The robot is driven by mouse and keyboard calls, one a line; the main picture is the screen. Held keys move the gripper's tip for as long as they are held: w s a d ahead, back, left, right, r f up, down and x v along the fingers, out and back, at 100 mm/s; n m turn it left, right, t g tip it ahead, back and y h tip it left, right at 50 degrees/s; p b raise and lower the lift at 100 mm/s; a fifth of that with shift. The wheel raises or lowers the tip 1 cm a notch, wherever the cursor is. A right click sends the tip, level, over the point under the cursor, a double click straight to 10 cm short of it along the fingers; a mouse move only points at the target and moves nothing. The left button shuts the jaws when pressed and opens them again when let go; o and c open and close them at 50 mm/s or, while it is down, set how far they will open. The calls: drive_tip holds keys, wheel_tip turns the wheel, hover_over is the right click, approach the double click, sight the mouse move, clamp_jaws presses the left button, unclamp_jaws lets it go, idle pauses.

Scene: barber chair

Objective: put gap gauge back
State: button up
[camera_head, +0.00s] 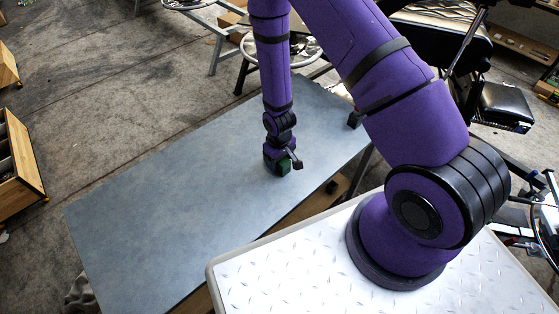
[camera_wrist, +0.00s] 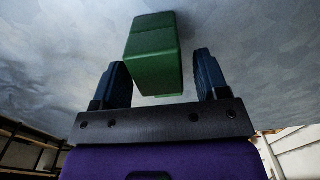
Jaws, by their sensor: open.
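A green block (camera_wrist: 152,55), the only thing here that could be the gap gauge, shows in the wrist view between the two dark blue fingers of my gripper (camera_wrist: 162,70). The fingers are apart, with a gap on each side of the block. In the head view the green block (camera_head: 285,166) is at my gripper (camera_head: 279,163), low over the grey-blue table (camera_head: 165,215), near its front right edge. The gripper partly covers it, and I cannot tell whether it rests on the tabletop. No clear place for the gauge shows.
A small dark object (camera_head: 355,119) is at the table's far right corner. Another dark piece (camera_head: 332,187) is by its front edge. My white base top is close in front. The left of the table is clear. A black chair (camera_head: 440,35) stands behind right.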

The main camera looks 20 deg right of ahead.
drive_tip(key=s+d+r+m+t, duration=0.1)
drive_tip(key=d+r, duration=0.1)
drive_tip(key=r, duration=1.7)
drive_tip(key=s+d+r+m+t, duration=0.1)
drive_tip(key=d+r+t, duration=0.1)
drive_tip(key=r, duration=1.7)
drive_tip(key=s+d+r+m+t, duration=0.1)
drive_tip(key=s+d+r+t, duration=0.1)
drive_tip(key=s+r, duration=1.4)
drive_tip(key=shift+s+d+r+m, duration=0.2)
drive_tip(key=shift+s+d+m, duration=0.1)
drive_tip(key=shift+s, duration=0.85)
